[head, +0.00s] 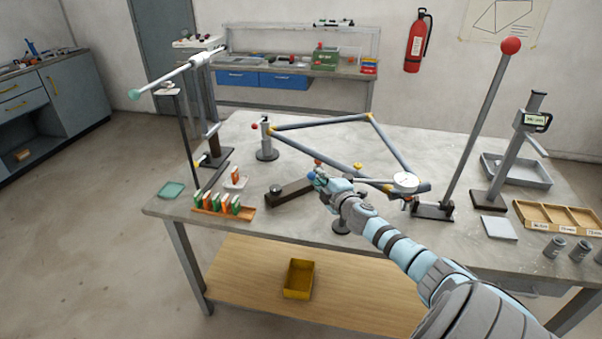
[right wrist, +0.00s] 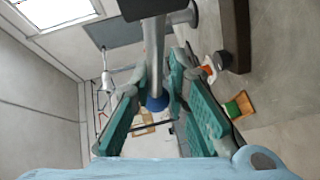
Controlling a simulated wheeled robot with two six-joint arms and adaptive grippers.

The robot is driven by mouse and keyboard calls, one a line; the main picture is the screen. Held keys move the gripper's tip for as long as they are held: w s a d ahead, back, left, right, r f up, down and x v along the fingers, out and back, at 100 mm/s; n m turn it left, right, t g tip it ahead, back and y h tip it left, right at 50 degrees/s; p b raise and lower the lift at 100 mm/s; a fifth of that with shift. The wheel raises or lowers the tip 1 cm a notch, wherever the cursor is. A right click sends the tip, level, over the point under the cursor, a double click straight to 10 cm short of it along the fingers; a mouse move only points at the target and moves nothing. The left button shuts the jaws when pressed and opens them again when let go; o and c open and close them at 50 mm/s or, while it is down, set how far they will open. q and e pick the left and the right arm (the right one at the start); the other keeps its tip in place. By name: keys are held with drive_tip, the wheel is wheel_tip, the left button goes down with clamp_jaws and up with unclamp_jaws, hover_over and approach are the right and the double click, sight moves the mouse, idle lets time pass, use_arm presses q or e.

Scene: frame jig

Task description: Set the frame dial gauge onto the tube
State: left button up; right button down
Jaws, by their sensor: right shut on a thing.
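A frame of blue-grey tubes with yellow joints (head: 390,146) lies raised over the table. The dial gauge (head: 405,181), with a round white face, is at the frame's near right tube; whether it is seated there I cannot tell. My right gripper (head: 318,180) is left of the gauge, apart from it, near the front middle of the table. It is shut on a grey rod with a blue knob (right wrist: 157,103), which shows between its teal finger pads (right wrist: 155,85) in the right wrist view. My left gripper is not in view.
A tall post with a red ball (head: 510,46) leans at the right, beside a digital height stand (head: 533,119). A wooden tray (head: 555,217) is at the right edge. A rack of green and orange blocks (head: 222,210) and a green-tipped post stand (head: 135,94) are at the left.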

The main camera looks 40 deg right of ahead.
drive_tip(key=shift+s+a+r+n+t+y, duration=0.15)
drive_tip(key=shift+s+a+n+t+y, duration=0.1)
drive_tip(key=shift+n+y, duration=0.4)
drive_tip(key=shift+s+a+r+n+t+y, duration=0.2)
drive_tip(key=shift+n+y, duration=0.25)
drive_tip(key=shift+y, duration=0.3)
drive_tip(key=c, duration=1.7)
unclamp_jaws()
drive_tip(key=shift+s+a, duration=0.15)
